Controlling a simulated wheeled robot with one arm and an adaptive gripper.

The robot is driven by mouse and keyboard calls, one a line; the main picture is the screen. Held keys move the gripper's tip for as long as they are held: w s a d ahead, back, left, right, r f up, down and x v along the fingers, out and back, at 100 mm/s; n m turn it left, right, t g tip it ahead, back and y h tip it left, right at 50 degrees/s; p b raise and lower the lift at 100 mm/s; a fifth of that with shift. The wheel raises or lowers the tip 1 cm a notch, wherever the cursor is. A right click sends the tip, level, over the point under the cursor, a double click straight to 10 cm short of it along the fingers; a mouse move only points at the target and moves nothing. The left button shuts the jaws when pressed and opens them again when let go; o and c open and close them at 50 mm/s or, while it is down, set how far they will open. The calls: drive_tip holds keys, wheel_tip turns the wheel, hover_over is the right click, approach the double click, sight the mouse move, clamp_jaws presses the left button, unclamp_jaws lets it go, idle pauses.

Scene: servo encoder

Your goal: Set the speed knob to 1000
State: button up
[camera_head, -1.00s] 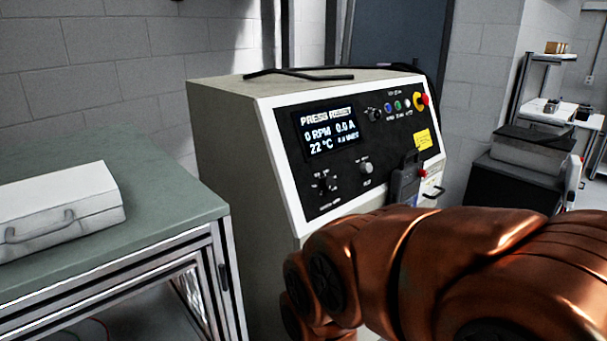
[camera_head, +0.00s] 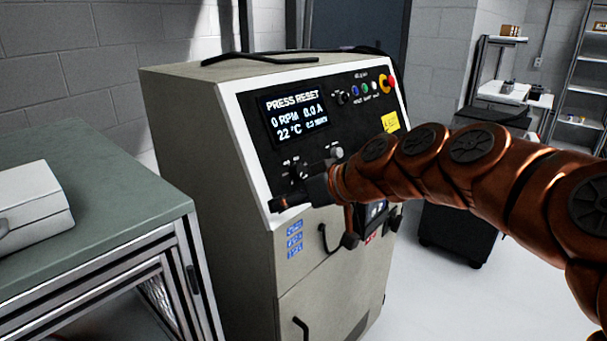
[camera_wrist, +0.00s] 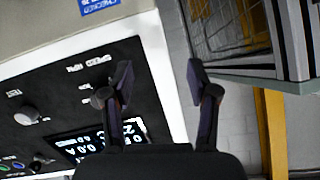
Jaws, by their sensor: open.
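The control cabinet (camera_head: 205,150) has a sloped black panel with a display (camera_head: 295,116) reading PRESS RESET, 0 RPM, 0.0 A and 22 °C. The dark speed knob (camera_head: 299,170) is at the panel's lower left, just above my gripper (camera_head: 288,199). In the wrist view, my gripper (camera_wrist: 159,76) is open with nothing between its fingers. The speed knob (camera_wrist: 101,98) there is beside the left finger, partly covered by it, under lettering that reads SPEED. Its pointer and scale are too small to read.
A grey knob (camera_head: 337,152) sits right of the speed knob. Small buttons (camera_head: 366,90) and a red-and-yellow emergency stop (camera_head: 388,83) are at the upper right. A green-topped bench (camera_head: 120,205) with a grey case (camera_head: 32,208) stands left of the cabinet.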

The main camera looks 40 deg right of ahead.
sight(302, 171)
drive_tip(key=d+r+m+t+h, duration=0.1)
drive_tip(key=d+r+t+h, duration=0.2)
drive_tip(key=d, duration=0.6)
drive_tip(key=shift+y, duration=0.6)
drive_tip(key=x, duration=0.1)
drive_tip(key=p+x, duration=0.1)
drive_tip(key=x, duration=0.1)
drive_tip(key=r+p+x, duration=0.1)
drive_tip(key=x, duration=0.1)
drive_tip(key=shift+w+a+f, duration=0.1)
drive_tip(key=shift+w+a, duration=0.05)
drive_tip(key=shift+w, duration=0.25)
drive_tip(key=shift+p+x, duration=0.4)
drive_tip(key=shift+x, duration=0.4)
drive_tip(key=shift+f, duration=0.1)
drive_tip(key=shift+s, duration=0.1)
clamp_jaws()
